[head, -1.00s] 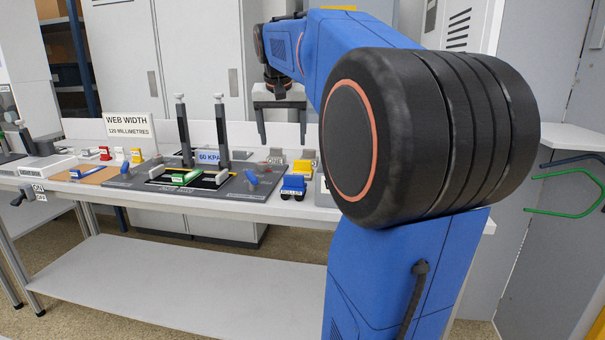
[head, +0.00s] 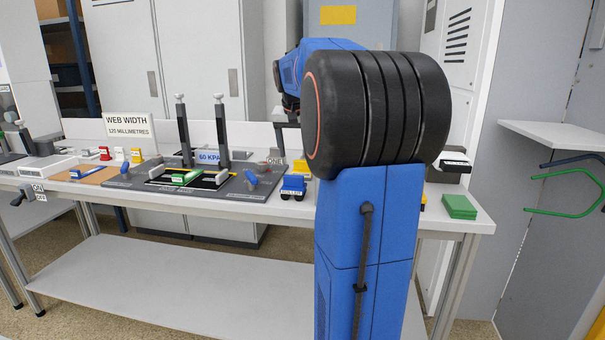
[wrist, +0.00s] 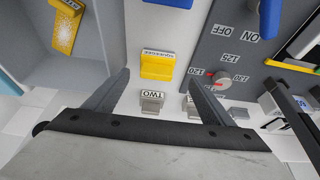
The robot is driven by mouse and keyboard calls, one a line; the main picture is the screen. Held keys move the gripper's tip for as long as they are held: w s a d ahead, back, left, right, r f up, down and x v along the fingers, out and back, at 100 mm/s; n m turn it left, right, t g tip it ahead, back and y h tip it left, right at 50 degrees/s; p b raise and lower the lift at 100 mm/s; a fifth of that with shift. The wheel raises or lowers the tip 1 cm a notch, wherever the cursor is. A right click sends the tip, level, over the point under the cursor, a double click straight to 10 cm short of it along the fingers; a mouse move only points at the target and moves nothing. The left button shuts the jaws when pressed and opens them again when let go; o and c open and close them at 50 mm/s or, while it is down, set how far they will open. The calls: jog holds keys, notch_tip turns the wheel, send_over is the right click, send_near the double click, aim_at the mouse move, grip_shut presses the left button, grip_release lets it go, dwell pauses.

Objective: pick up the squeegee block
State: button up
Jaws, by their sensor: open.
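The squeegee block is the yellow block (wrist: 158,66) with a white label in the wrist view, upper middle; its label is upside down and small. It stands on a pale surface. My gripper (wrist: 157,76) is open and empty, its two dark fingers pointing toward the block, one to each side of it in the picture. How far above the block the fingertips are I cannot tell. In the head view the yellow block (head: 300,167) shows partly behind the blue roller block, and my arm hides most of my gripper.
A grey block labelled TWO (wrist: 152,99) lies between the fingers, nearer the palm. A grey panel with a dial (wrist: 222,82) is at right, close to the right finger. A blue roller block (head: 293,185) stands in front. A green block (head: 459,206) is at the bench's right end.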

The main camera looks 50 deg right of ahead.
aim_at(302, 161)
jog(key=shift+d+x, duration=0.1)
jog(key=shift+x, duration=1.6)
jog(key=shift+d+x, duration=0.15)
jog(key=shift+x, duration=1.6)
jog(key=shift+s+r, duration=0.1)
jog(key=shift+s, duration=0.1)
jog(key=c, duration=1.2)
